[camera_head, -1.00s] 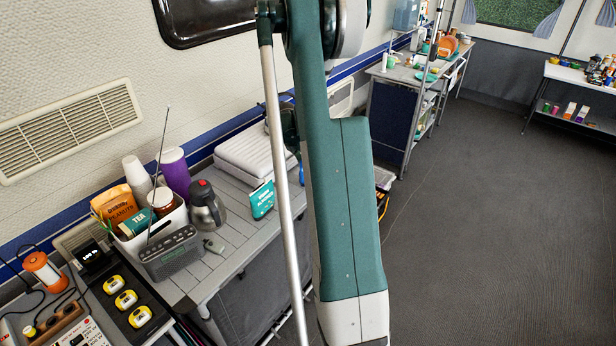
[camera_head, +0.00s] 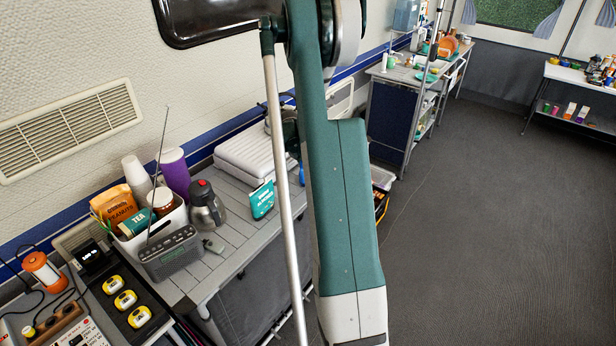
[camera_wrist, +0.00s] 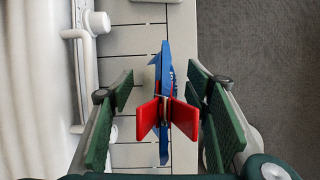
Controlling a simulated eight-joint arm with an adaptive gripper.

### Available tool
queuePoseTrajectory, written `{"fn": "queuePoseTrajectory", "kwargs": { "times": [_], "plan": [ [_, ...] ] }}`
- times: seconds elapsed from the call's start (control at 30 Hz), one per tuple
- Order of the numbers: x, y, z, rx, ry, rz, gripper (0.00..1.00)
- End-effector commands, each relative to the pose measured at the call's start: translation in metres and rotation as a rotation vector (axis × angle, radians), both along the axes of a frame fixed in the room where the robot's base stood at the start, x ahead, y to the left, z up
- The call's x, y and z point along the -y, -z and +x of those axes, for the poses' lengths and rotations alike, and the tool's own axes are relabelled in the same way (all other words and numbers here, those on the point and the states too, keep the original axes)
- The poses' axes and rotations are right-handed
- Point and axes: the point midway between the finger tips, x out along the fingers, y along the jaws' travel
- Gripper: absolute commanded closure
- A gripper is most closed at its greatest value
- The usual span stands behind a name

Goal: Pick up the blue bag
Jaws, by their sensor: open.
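The blue bag (camera_wrist: 165,68) stands edge-on in the wrist view, a thin upright shape over the grey slatted table top. A red piece with two wings (camera_wrist: 149,117) sits at its near end; it looks like a clip. My gripper (camera_wrist: 160,98) is open, with one green-padded finger on each side of the bag and red piece. Gaps show between the pads and the bag. In the head view my arm hides the gripper and most of the bag; only a small blue sliver (camera_head: 301,176) shows beside the arm.
A white object with a handle (camera_wrist: 92,28) stands close to my left finger. On the table (camera_head: 235,245) are a teal packet (camera_head: 262,200), a steel flask (camera_head: 206,207), a radio (camera_head: 172,253) and a filled white bin (camera_head: 150,232). Dark floor (camera_wrist: 265,70) is open at right.

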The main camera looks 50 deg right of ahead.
Motion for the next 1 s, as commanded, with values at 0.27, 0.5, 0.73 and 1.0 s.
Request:
{"fn": "queuePoseTrajectory", "kwargs": {
  "times": [0.27, 0.5, 0.73, 1.0],
  "plan": [
    [0.0, 0.0, 0.0, 0.0, 0.0, 0.0, 0.8],
    [0.0, 0.0, 0.0, 0.0, 0.0, 0.0, 0.81],
    [0.0, -0.006, 0.0, 0.0, 0.0, 0.0, 0.81],
    [0.0, -0.033, 0.0, 0.0, 0.0, 0.0, 0.81]
  ]
}}
